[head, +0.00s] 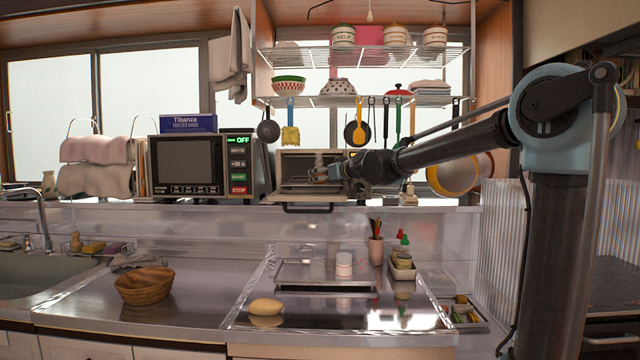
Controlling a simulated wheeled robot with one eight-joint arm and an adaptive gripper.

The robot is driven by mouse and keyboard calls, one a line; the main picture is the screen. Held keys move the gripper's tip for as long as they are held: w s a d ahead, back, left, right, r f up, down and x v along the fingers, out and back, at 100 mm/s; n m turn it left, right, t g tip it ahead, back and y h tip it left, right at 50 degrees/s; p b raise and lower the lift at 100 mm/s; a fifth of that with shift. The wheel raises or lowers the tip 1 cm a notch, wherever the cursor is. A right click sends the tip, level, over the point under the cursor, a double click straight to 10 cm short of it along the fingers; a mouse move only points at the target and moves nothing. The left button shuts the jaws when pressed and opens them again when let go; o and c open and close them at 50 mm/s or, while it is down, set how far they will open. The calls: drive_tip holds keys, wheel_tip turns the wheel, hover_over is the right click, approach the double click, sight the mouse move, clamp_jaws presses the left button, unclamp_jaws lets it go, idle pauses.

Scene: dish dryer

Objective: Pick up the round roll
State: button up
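A smooth, tan, rounded roll (265,306) lies on the shiny counter at the front, near the left edge of the dark hob panel. Nothing touches it. My gripper (318,174) is far above and behind it, at the mouth of a small toaster oven (290,165) on the back ledge. The oven's door (308,195) is folded down. The fingers are small and dark against the oven's inside. I cannot tell whether they are open, or whether they hold anything.
A woven basket (145,286) stands left of the roll. A metal tray (325,275) with a white jar (343,264) is behind it, and a bottle caddy (403,268) is to the right. Utensils hang from the rack (365,101) above. The counter between basket and roll is clear.

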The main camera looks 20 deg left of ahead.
drive_tip(key=shift+w+a+f, duration=0.15)
drive_tip(key=shift+w+a, duration=0.3)
drive_tip(key=shift+a, duration=0.05)
drive_tip(key=c, duration=1.1)
